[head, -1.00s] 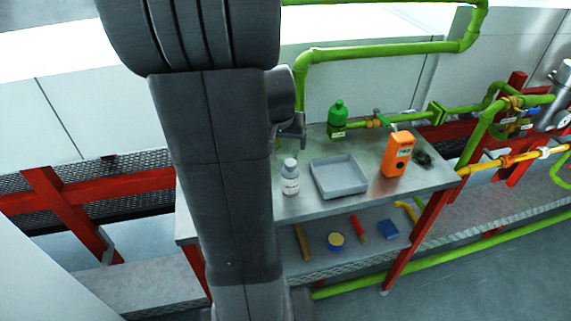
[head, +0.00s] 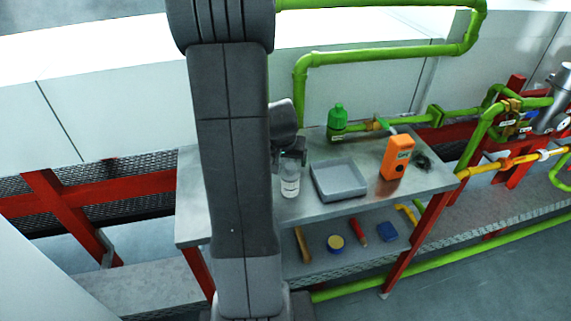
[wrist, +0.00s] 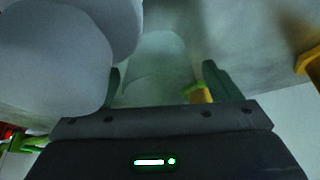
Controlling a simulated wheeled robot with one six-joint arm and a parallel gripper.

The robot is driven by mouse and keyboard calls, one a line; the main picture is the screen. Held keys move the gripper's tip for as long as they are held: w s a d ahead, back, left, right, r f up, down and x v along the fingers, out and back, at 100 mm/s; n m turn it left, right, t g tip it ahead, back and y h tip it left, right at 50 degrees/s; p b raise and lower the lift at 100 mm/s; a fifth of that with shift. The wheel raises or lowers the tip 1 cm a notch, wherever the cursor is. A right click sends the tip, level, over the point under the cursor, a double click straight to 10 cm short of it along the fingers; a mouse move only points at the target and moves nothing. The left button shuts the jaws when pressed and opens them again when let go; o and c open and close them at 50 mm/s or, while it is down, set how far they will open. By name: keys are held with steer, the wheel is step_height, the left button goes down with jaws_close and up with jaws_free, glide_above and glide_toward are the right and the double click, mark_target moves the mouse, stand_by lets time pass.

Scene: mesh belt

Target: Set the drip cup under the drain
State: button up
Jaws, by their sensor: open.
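My gripper (head: 291,156) is over the left part of the steel table, right at the top of the white bottle (head: 290,182); my arm hides the table to its left. In the wrist view my gripper (wrist: 161,78) is open, with a pale, see-through rounded shape (wrist: 155,62) between and beyond the fingers. It may be the drip cup; I cannot tell if the fingers touch it. No cup shows clearly in the head view. A green pipe with a brass valve (head: 378,124) runs behind the table; I cannot make out which outlet is the drain.
The table holds a grey tray (head: 340,194), an orange meter (head: 397,157), a green bottle (head: 338,121) and a dark coil (head: 423,161). Small tools lie on the lower shelf (head: 318,262). A large pale rounded body (wrist: 55,60) fills the wrist view's left side, very close.

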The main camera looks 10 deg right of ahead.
steer(key=shift+c, duration=0.4)
steer(key=c, duration=1.1)
steer(key=shift+o, duration=0.2)
